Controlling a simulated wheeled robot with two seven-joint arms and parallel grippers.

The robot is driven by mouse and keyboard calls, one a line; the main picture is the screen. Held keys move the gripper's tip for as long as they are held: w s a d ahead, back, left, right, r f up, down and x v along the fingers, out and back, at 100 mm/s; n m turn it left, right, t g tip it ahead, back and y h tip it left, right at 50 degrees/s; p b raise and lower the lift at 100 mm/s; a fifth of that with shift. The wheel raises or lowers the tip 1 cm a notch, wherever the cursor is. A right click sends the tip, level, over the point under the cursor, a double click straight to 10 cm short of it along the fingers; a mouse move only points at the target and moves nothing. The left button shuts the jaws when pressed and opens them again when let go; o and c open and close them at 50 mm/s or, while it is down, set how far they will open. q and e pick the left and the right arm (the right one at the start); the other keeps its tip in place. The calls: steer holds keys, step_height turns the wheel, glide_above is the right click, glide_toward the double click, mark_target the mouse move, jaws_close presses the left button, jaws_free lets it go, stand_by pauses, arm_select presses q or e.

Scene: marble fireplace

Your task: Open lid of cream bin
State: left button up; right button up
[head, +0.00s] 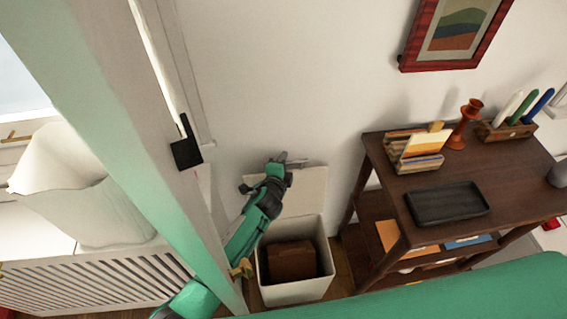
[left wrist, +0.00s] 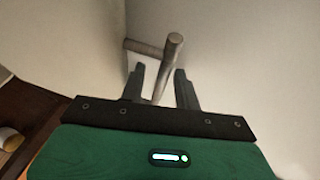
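The cream bin (head: 294,293) stands on the floor by the wall, and its top is uncovered. Its cream lid (head: 308,192) is swung up at the back of the bin, close to the wall. My left gripper (head: 290,160) is at the lid's upper edge. In the left wrist view, a grey metal bar handle (left wrist: 170,60) runs between the fingers of my left gripper (left wrist: 160,75). The fingers stand apart, with a gap beside the bar. My right gripper is not in view.
A brown box (head: 292,261) sits inside the bin. A dark wooden shelf table (head: 400,220) stands close on the right, holding a black tray (head: 448,204) and card holder. A white slatted radiator cover (head: 100,280) and pale post flank my left arm.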

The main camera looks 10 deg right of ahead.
arm_select(q)
steer(key=shift+s+a+r, duration=0.1)
steer(key=shift+s+a, duration=0.1)
steer(key=shift+s, duration=0.15)
steer(key=v, duration=0.6)
steer(key=shift+s+p, duration=0.25)
steer(key=shift+p, duration=0.05)
